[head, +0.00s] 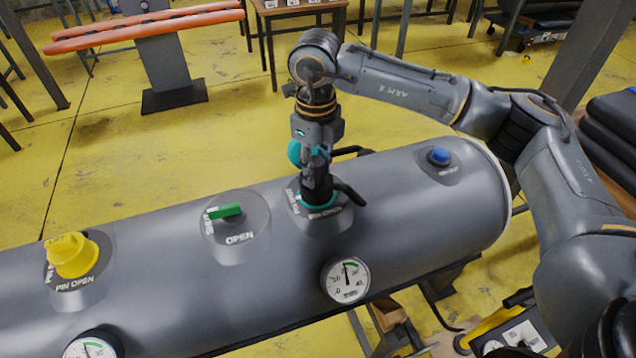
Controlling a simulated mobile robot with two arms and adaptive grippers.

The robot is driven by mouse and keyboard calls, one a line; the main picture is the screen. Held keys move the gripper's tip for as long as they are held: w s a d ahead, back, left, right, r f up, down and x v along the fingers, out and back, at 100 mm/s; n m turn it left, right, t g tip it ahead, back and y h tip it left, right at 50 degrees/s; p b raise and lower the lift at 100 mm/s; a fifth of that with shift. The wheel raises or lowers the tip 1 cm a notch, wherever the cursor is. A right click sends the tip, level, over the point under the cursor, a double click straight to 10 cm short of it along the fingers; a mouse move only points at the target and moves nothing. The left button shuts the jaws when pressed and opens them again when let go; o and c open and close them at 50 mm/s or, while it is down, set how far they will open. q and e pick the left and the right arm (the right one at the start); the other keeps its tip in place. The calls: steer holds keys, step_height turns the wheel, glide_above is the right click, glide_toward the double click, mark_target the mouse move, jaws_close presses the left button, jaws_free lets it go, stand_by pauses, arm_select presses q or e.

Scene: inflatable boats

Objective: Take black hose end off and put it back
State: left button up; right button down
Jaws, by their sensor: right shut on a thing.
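A grey inflatable tube (420,205) lies across the view with several fittings on top. My right gripper (317,178) points straight down over the fitting with the green ring (320,206). It is shut on the black hose end, which is largely hidden by the fingers and wrist. A short piece of black hose (350,193) shows to the right of the fingers. I cannot tell whether the hose end is seated in the fitting or just above it. My left gripper is not in view.
On the tube are a yellow cap (70,255), a green handle (226,211) marked OPEN, a blue knob (439,156) and a gauge (346,280). A black and yellow device (512,335) is at the lower right. Orange-topped furniture (150,28) stands behind on open yellow floor.

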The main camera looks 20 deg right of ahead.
steer(key=shift+r+p, duration=0.3)
steer(key=shift+r, duration=0.45)
stand_by(0.8)
steer(key=shift+r+p, duration=1)
steer(key=shift+r, duration=1.2)
